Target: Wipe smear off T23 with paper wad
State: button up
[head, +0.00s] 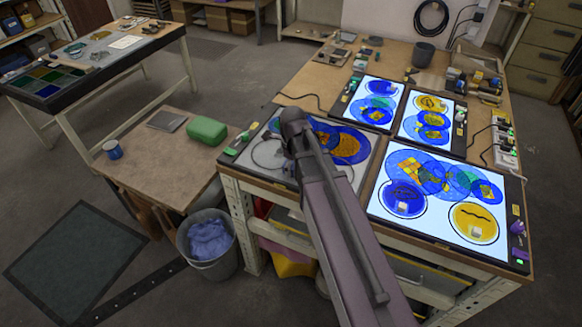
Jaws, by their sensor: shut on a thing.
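Several light panels with blue and yellow glass discs lie on the workbench. No T23 label is legible, so I cannot tell which piece it is. The large lit panel (440,235) at the right has a blue disc (390,207) and a yellow disc (493,222). Another yellow disc (430,103) on a panel behind also has a dark mark. My arm crosses in front of the greyer left panel (247,158). My gripper's fingers do not show, and no paper wad can be made out.
A bin with a blue bag (209,238) is below. A dark pot (423,53) stands at the back. Small tools and cables line the panels. Floor at left is mostly open.

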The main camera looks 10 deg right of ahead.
jog(key=shift+w+d, duration=0.35)
jog(key=shift+w, duration=0.2)
jog(key=shift+w+d, duration=0.35)
jog(key=shift+w, duration=0.2)
jog(key=shift+w, duration=0.1)
jog(key=shift+w+d, duration=0.95)
jog(key=shift+w, duration=0.15)
jog(key=shift+w, duration=0.1)
jog(key=shift+w+d, duration=0.95)
jog(key=shift+w, duration=0.25)
jog(key=shift+r, duration=0.1)
notch_tip(320, 180, up, 6)
jog(key=p, duration=0.6)
